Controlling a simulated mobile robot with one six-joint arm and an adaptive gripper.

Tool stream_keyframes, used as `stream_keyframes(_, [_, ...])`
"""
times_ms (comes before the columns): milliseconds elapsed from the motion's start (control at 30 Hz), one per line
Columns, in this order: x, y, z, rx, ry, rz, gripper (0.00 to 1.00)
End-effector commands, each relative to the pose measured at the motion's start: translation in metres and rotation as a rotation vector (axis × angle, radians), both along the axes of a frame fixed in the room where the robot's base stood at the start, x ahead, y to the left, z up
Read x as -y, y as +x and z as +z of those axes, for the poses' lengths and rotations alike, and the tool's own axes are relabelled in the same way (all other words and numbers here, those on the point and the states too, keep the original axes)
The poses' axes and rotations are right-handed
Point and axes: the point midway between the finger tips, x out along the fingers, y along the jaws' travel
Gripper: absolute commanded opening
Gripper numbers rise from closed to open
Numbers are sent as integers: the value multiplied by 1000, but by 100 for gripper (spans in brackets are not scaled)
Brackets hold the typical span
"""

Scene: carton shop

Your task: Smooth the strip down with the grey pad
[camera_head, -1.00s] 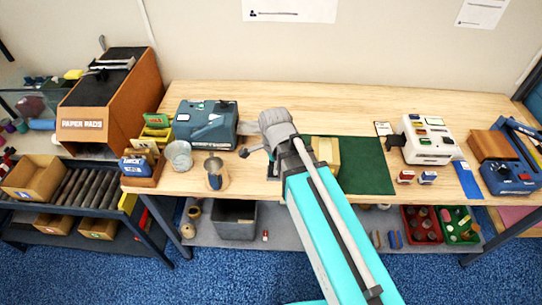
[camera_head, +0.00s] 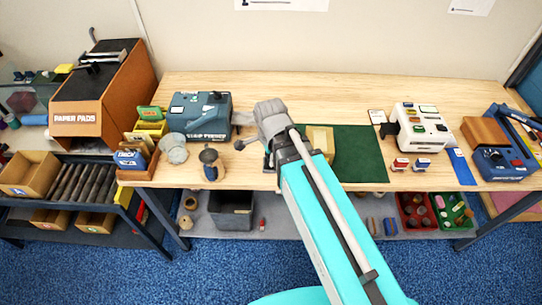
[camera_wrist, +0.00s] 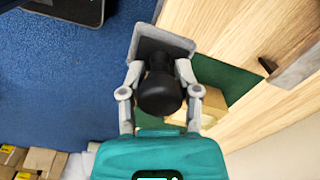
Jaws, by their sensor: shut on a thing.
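My gripper (camera_wrist: 155,82) is shut on the black round knob (camera_wrist: 160,95) of the grey pad (camera_wrist: 165,44) in the wrist view. The pad's flat grey plate lies beyond the fingertips. A tan carton (camera_head: 320,139) sits at the left of the green mat (camera_head: 360,152), just right of my wrist. The carton also shows in the wrist view (camera_wrist: 212,108), partly behind the gripper. I cannot make out a strip on it.
Left of my wrist stand a teal machine (camera_head: 202,116), a clear cup (camera_head: 173,148) and a small dark-topped object (camera_head: 210,163). Right of the mat are a white device (camera_head: 420,130), small stamps and a blue strip-like piece (camera_head: 460,167). Bare wood lies behind the mat.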

Motion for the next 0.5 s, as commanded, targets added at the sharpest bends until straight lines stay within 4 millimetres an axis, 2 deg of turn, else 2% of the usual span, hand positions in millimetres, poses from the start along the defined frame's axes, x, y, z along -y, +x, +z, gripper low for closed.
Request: stream_keyframes(500, [0,0,-26,0,0,0,4])
